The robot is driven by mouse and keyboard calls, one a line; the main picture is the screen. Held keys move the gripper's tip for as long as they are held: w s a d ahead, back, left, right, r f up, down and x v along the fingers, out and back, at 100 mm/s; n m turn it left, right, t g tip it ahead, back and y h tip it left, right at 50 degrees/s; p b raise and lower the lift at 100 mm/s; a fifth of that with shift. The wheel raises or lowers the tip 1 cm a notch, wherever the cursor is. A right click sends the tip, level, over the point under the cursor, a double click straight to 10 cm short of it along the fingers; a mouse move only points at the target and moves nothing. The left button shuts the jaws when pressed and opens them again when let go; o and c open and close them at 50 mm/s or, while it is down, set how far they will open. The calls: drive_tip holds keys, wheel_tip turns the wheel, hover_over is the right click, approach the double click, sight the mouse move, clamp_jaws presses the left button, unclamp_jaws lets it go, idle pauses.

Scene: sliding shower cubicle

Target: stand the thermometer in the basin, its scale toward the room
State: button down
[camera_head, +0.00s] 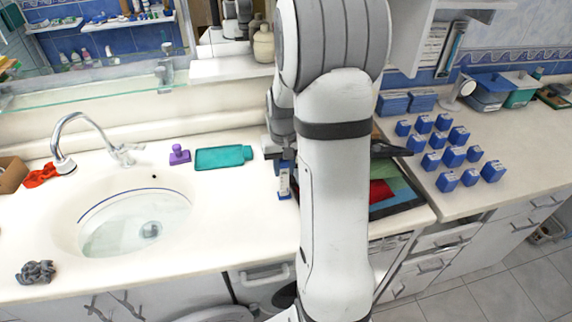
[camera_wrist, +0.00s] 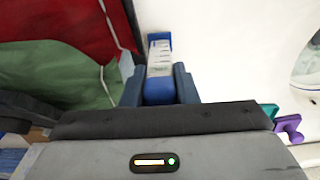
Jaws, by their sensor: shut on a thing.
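The thermometer (camera_head: 284,181) is a small upright blue piece with a white marked face. It is in my gripper (camera_head: 281,166), over the counter to the right of the basin. In the wrist view the thermometer (camera_wrist: 159,58) is between the two blue-grey fingers of my gripper (camera_wrist: 159,86), its white marked face showing. I cannot tell whether its foot touches the counter. The white oval basin (camera_head: 95,242) is at the left of the head view, apart from the gripper. Part of its rim also shows at the right edge of the wrist view.
A teal bottle (camera_head: 223,157) and a purple stamp-like object (camera_head: 179,154) lie between gripper and faucet (camera_head: 62,160). A grey crumpled thing (camera_head: 36,272) sits at the basin's front left. Red and green folders (camera_head: 400,188) lie right of the gripper. Several blue boxes (camera_head: 454,157) stand farther right.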

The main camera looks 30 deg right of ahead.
drive_tip(key=shift+f, duration=0.15)
drive_tip(key=c, duration=1.1)
unclamp_jaws()
